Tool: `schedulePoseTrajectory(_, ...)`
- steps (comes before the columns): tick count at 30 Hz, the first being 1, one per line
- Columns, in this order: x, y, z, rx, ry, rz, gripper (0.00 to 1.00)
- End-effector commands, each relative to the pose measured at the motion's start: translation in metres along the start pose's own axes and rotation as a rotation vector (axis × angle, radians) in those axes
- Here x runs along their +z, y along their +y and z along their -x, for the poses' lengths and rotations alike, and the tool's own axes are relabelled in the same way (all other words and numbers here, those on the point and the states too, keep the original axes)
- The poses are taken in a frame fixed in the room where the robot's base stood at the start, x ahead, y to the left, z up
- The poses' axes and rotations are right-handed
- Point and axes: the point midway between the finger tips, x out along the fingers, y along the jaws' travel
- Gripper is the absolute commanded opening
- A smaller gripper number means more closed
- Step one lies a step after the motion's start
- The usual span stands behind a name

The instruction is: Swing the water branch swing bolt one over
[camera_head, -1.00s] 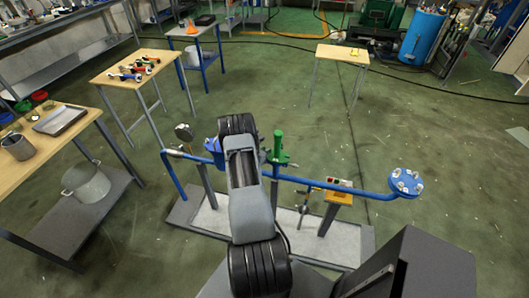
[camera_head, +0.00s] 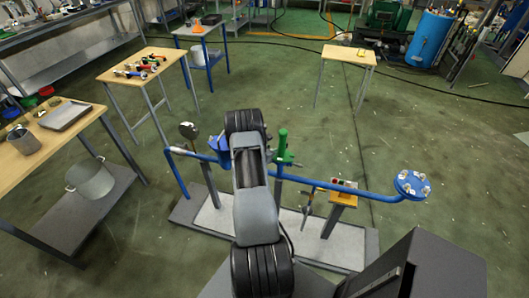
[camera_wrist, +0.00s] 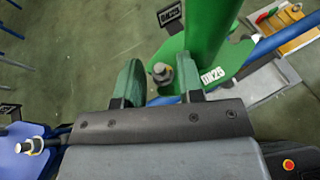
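In the wrist view, a swing bolt (camera_wrist: 160,73) with a pale metal nut sits at the edge of a green flange (camera_wrist: 210,68) below a green upright pipe (camera_wrist: 207,22). My gripper (camera_wrist: 160,76) is open, with one finger on each side of the bolt end. I cannot tell whether either finger touches it. In the head view, the green branch (camera_head: 283,150) rises from the blue pipe just right of my arm. My gripper is hidden there by the arm.
A blue flange with a bolt (camera_wrist: 28,146) is at the wrist view's lower left. In the head view, the blue pipe (camera_head: 340,188) runs right to a blue bolted flange (camera_head: 411,185). Open floor lies behind the rig.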

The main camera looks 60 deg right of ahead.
Motion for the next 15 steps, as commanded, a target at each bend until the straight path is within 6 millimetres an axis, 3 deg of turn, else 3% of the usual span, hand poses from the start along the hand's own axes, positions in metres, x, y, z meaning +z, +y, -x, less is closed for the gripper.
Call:
schedulePoseTrajectory(8,-0.002,0.007,0.008,-0.03,-0.03,0.072,0.35)
schedulePoseTrajectory(15,-0.005,0.009,0.057,-0.026,-0.031,0.07,0.35)
